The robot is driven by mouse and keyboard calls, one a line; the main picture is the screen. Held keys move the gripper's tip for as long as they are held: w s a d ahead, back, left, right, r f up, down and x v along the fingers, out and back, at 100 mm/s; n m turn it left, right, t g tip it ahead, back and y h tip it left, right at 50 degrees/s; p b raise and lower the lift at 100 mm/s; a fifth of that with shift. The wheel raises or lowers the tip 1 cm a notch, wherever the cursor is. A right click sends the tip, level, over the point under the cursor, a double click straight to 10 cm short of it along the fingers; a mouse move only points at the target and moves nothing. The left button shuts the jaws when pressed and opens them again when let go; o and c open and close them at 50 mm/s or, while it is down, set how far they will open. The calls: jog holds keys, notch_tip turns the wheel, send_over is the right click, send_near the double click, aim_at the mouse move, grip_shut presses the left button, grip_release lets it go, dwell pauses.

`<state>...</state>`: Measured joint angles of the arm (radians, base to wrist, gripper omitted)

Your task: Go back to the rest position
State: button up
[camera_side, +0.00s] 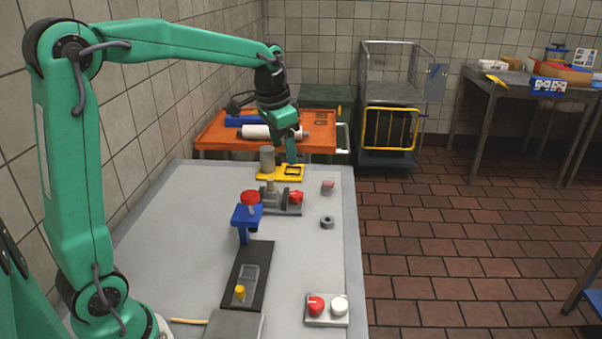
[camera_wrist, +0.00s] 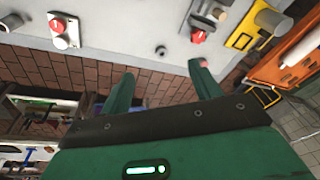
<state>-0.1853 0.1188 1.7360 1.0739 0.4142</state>
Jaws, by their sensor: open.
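The arm reaches out from the left over the grey table (camera_side: 180,235). The fingertips appear above the table surface, but the side view does not show clearly how high.
A yellow plate (camera_side: 266,177), a grey cylinder (camera_side: 267,158), a grey fixture with a red knob (camera_side: 296,197), a blue stand with a red top (camera_side: 246,215), a black tray (camera_side: 256,262) and a button box (camera_side: 327,318) stand on the table. An orange cart (camera_side: 215,136) is behind.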

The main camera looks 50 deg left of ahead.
jog(key=s+d+n+t, duration=0.1)
jog(key=s+d, duration=0.3)
jog(key=s, duration=0.6)
jog(key=s+d+f+n+t, duration=0.1)
jog(key=s+d, duration=0.3)
jog(key=s, duration=0.7)
jog(key=shift+s+n+t, duration=0.25)
jog(key=shift+n+t, duration=0.05)
jog(key=shift+t, duration=0.3)
jog(key=shift+d, duration=0.1)
